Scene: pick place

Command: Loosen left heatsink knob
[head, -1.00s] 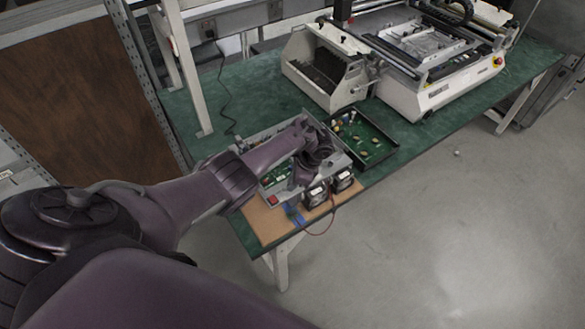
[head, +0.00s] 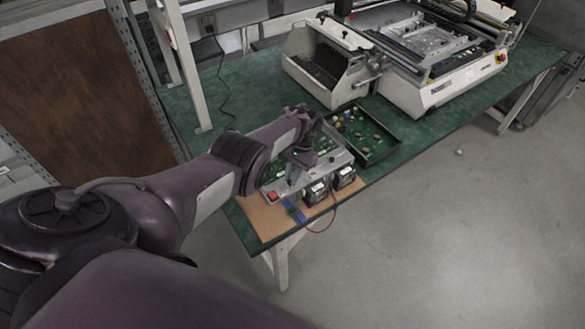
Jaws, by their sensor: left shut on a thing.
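A grey metal fixture (head: 337,161) with a green circuit board stands near the front edge of the green table. My left arm reaches over it from the left. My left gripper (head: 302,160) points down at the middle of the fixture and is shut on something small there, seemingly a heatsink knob. The knob itself is hidden by the dark fingers and wrist. My right gripper is out of view.
Two black fans (head: 317,192) stand at the fixture's front, beside a red button (head: 272,196). A brown board (head: 262,220) lies under it. A dark tray (head: 388,155) of small parts sits right. A white bin (head: 318,85) and a large machine (head: 440,90) stand behind.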

